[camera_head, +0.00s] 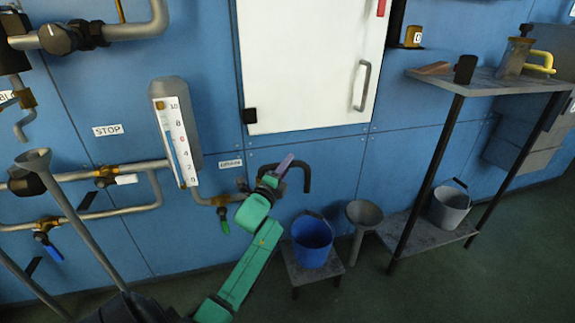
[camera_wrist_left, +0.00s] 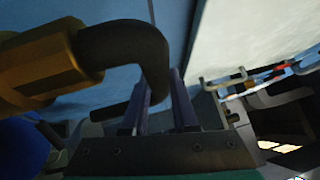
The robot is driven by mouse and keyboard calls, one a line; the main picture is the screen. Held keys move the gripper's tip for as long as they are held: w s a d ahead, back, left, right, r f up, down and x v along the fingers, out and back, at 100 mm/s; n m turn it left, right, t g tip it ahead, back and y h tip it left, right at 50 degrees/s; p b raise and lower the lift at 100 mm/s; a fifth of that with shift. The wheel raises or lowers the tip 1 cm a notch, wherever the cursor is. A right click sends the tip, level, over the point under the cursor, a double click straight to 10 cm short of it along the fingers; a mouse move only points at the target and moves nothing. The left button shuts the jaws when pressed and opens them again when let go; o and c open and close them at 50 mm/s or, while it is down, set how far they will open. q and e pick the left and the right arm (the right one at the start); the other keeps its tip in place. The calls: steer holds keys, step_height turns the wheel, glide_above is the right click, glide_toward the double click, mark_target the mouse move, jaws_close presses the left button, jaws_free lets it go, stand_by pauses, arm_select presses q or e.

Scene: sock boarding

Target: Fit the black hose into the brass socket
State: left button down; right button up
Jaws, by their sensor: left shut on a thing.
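The black hose (camera_head: 303,173) is a short bent tube in front of the blue wall, below the white door; it also shows in the left wrist view (camera_wrist_left: 125,42). My left gripper (camera_head: 284,166), on the green arm, is shut on the hose; its two fingers (camera_wrist_left: 163,95) sit on either side of the hose's bent part. In the left wrist view the hose's other part meets the brass socket (camera_wrist_left: 38,65); I cannot tell how deep it sits. In the head view brass fittings (camera_head: 221,200) with a green lever lie left of the gripper. My right gripper is not in view.
A blue bucket (camera_head: 312,242) stands on a low stool (camera_head: 312,272) just below the hose. A grey funnel (camera_head: 364,213) and a shelf (camera_head: 490,82) are to the right. Pipes and a gauge (camera_head: 176,135) are on the wall to the left.

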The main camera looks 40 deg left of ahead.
arm_select(q)
steer(key=shift+f, duration=0.15)
steer(key=c, duration=0.6)
jaws_free()
steer(key=p+v, duration=0.3)
steer(key=v, duration=1.1)
steer(key=shift+s, duration=0.3)
steer(key=shift+d+f, duration=0.1)
steer(key=shift+d, duration=0.05)
